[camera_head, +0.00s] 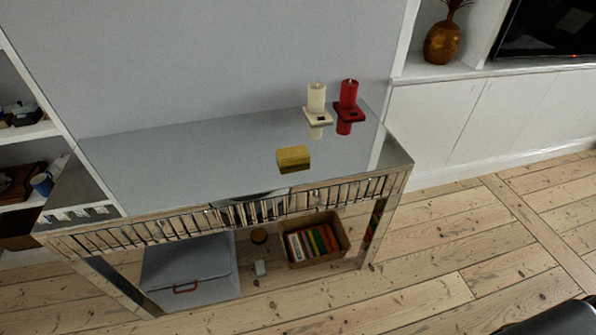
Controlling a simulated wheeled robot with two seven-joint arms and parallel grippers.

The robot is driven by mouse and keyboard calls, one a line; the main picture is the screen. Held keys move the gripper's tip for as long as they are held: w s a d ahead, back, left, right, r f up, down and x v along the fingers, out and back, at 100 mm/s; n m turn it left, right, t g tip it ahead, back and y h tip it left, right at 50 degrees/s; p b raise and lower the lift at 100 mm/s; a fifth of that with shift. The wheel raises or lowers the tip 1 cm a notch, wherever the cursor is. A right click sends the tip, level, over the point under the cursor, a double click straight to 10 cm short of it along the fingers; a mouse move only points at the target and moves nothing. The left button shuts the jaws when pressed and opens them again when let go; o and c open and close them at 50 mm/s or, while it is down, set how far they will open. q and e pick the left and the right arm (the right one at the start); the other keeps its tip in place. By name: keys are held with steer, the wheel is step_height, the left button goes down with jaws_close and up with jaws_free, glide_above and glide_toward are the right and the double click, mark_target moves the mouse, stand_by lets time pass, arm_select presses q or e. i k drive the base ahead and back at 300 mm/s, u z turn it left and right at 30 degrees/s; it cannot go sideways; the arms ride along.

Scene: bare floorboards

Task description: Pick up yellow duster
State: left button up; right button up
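The yellow duster (293,157) is a small yellow block with a darker lower part. It sits on the shiny, mirror-like top of a console table (190,165), right of the middle and close to the front edge. Nothing touches it, and its top and front are in plain sight. Neither my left gripper nor my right gripper is in view.
A cream candle (316,97) and a red candle (348,92) in holders stand behind and right of the duster. A grey box (190,265) and a basket of books (335,259) sit below the tabletop. Open floorboards (430,250) lie to the right.

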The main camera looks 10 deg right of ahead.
mark_target(298, 155)
steer(key=k, duration=1)
steer(key=z, duration=0.75)
steer(key=i, duration=1.5)
steer(key=u, duration=0.75)
steer(key=i, duration=0.55)
steer(key=u, duration=0.45)
